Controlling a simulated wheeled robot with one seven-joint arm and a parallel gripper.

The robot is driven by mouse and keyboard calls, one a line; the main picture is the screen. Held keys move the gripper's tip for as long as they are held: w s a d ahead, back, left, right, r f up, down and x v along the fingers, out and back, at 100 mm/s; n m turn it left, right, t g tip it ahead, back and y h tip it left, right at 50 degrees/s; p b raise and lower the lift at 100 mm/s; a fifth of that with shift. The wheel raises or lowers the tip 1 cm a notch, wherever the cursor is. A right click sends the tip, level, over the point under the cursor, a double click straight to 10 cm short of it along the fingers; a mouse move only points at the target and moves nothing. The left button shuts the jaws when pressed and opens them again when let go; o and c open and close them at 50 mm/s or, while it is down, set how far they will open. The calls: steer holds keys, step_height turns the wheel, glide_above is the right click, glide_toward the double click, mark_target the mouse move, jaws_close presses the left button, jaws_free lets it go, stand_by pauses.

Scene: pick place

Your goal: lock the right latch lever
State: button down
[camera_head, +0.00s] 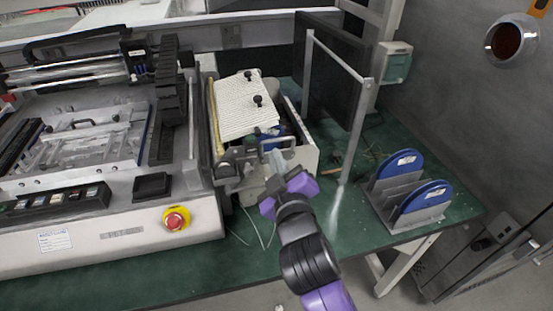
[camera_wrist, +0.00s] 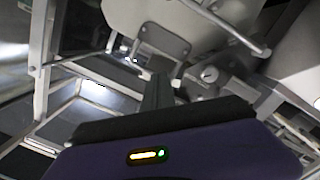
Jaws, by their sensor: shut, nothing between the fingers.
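A grey box-like fixture (camera_head: 302,156) with a pale ribbed top (camera_head: 245,105) stands on the green table. A metal loop-shaped lever (camera_head: 277,143) is at its front right, and I take it for the right latch lever. A similar loop (camera_wrist: 160,47) shows in the wrist view, just beyond my fingers; I cannot tell whether it is locked. Grey latch parts (camera_head: 229,160) sit at the fixture's front left. My purple gripper (camera_head: 275,163) is shut and empty, its fingertips close below the loop. The wrist view shows the closed fingers (camera_wrist: 159,86); contact cannot be told.
A large machine with a red stop button (camera_head: 176,219) stands close on the left. A metal frame post (camera_head: 357,130) rises at the right. A rack with blue discs (camera_head: 420,197) is farther right.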

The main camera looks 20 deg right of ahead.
steer(key=d+f+m+y+b, duration=0.1)
steer(key=d+f+m+b, duration=0.3)
steer(key=f, duration=0.5)
steer(key=shift+m+b, duration=0.6)
steer(key=shift+m, duration=0.7)
